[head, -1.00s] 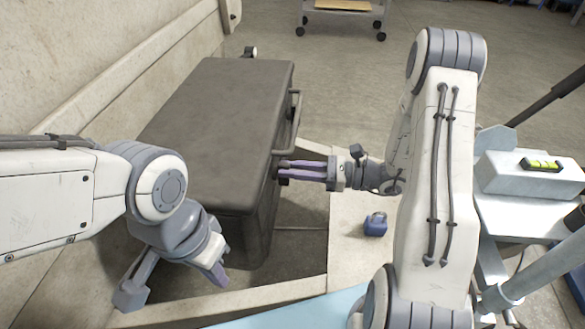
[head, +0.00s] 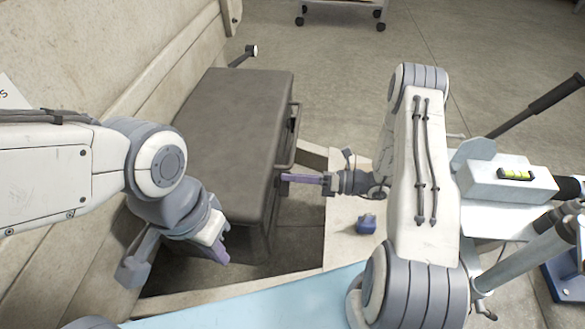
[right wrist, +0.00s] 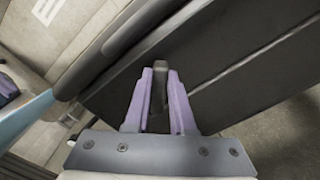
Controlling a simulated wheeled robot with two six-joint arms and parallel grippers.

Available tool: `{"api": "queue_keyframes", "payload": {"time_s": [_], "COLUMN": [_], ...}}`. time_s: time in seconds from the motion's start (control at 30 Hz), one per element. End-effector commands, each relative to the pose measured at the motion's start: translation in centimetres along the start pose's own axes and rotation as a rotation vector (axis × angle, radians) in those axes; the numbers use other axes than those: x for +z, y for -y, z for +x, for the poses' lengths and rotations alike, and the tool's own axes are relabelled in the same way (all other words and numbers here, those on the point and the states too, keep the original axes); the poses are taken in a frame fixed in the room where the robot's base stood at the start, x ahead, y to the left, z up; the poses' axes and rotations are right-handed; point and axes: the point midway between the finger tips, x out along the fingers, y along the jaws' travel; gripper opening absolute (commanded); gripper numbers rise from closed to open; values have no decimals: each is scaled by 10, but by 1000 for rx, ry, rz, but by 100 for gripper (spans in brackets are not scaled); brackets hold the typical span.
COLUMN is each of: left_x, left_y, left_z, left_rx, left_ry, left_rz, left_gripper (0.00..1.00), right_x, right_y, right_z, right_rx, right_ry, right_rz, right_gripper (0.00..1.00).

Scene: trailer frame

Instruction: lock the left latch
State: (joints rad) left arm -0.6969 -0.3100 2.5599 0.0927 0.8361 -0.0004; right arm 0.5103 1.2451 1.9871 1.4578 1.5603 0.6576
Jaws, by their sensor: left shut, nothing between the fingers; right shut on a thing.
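The dark grey box (head: 225,125) stands with its lid down, its handle (head: 290,140) on the right-hand face. My right gripper (head: 289,178) reaches that face from the right, near the front of the handle. In the right wrist view its purple fingers are closed on a small dark latch tab (right wrist: 160,68), standing out from the box wall (right wrist: 225,75). The fingers hide part of the tab, so I cannot tell whether it is fully locked. My left gripper (head: 221,252) is shut and empty, pointing down in front of the box's near end.
A light block with a yellow-green level (head: 516,174) stands farther right. A pale wall (head: 90,60) runs along the left. A light blue surface (head: 290,300) lies at the front.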

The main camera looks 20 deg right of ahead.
Motion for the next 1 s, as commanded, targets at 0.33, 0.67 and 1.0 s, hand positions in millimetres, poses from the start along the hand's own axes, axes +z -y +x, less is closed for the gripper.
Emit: {"api": "queue_keyframes", "payload": {"time_s": [0.33, 0.67, 1.0], "left_x": [-2, -2, -2], "left_y": [-2, -3, -3], "left_z": [-28, -39, -43], "left_rx": [0, 0, 0], "left_ry": [0, 0, 0], "left_rz": [0, 0, 0], "left_gripper": [0, 0, 0], "right_x": [0, -4, -7], "right_y": [4, 10, 13], "right_z": [-1, -1, -1], "right_rx": [-1, -1, -1], "right_ry": [-1, -1, -1], "right_rz": [332, 614, 791], "right_gripper": [0, 0, 0]}}
